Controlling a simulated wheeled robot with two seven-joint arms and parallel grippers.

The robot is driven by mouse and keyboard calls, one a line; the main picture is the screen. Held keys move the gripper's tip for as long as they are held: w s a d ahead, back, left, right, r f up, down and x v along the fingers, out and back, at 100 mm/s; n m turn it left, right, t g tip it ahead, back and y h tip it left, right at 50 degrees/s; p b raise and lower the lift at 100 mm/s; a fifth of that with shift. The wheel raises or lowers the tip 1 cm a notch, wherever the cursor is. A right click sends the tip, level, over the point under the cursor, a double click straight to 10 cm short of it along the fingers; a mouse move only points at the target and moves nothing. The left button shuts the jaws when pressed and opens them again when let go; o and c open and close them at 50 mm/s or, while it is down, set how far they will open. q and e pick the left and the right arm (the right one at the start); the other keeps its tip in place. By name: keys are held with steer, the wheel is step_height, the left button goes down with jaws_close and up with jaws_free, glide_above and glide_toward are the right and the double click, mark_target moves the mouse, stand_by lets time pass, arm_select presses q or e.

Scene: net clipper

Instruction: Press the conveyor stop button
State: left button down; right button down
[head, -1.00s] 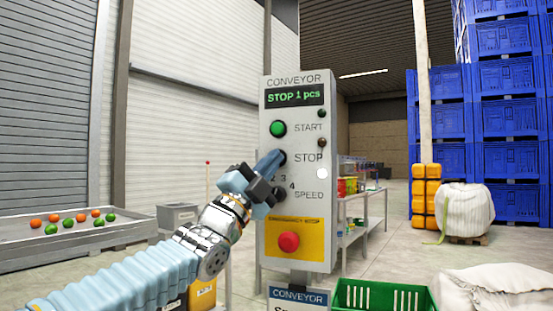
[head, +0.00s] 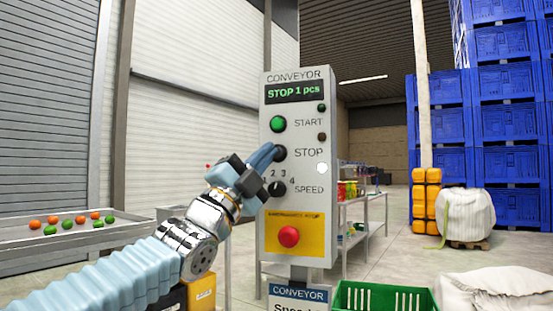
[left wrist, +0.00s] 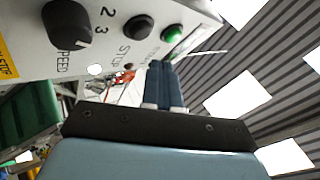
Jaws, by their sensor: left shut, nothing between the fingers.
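The grey conveyor panel (head: 296,210) stands upright in the middle of the head view. Its display (head: 294,92) reads "STOP 1 pcs". The black stop button (head: 280,153) sits below the green start button (head: 278,124) and above the speed knob (head: 277,189). My left gripper (head: 272,153) is shut and empty, its blue fingertips just left of the stop button. In the left wrist view the stop button (left wrist: 139,27) and green button (left wrist: 172,33) show beyond the shut fingers (left wrist: 164,82). I cannot tell whether the tips touch the button. My right gripper is not in view.
A red emergency button (head: 289,237) on a yellow plate is low on the panel. A green crate (head: 385,297) stands at the lower right. Shelves (head: 362,215) stand behind the panel.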

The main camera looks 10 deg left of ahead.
arm_select(q)
steer(key=s+b, duration=0.1)
steer(key=s, duration=0.2)
steer(key=shift+s+a, duration=0.1)
steer(key=shift+a, duration=0.1)
stand_by(0.8)
